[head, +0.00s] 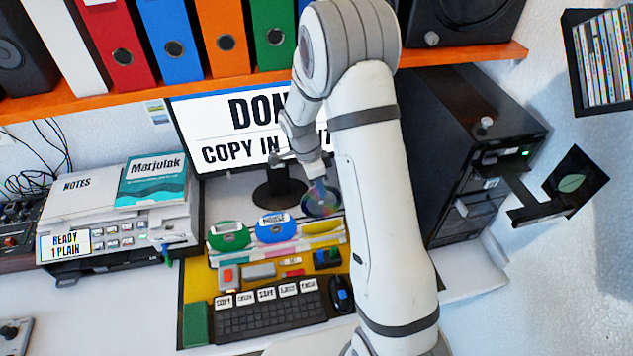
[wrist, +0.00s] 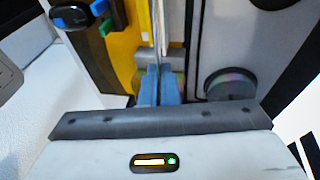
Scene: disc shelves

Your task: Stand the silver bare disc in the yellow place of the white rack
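The silver bare disc (head: 321,201) shows rainbow glints in the head view. My gripper (head: 317,184) holds it from above, in front of the monitor and over the right part of the white rack (head: 270,249). In the wrist view my blue fingertips (wrist: 155,85) are close together, with a thin edge, seemingly the disc, running up between them. The rack has coloured places; the yellow place (head: 322,227) shows just below the disc. I cannot tell whether the disc touches the rack.
The monitor (head: 235,130) stands behind the rack, its round base close by. The keyboard (head: 268,315), a mouse (head: 340,294) and small items lie in front on a yellow mat. A black tower (head: 465,140) with an open tray stands right, partly hidden by my arm.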

